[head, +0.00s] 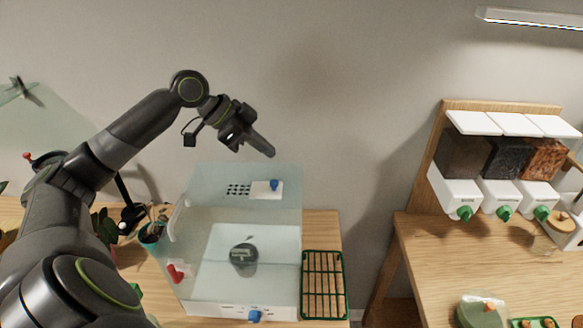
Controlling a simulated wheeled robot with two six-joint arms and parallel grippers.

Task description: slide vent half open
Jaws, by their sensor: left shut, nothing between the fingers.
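A clear box (186,255) stands on the left wooden table. Its top carries the vent: a group of dark holes (238,189) with a white slide plate (260,189) right beside them on the right. A blue knob (274,184) stands on the plate's right part. Several holes show uncovered; I cannot tell whether the plate covers more. My left gripper (269,152) is shut and empty, its fingertips above and behind the blue knob, apart from it. My right gripper is not in view.
Dispensers (500,192) stand on the right table, beyond a gap.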

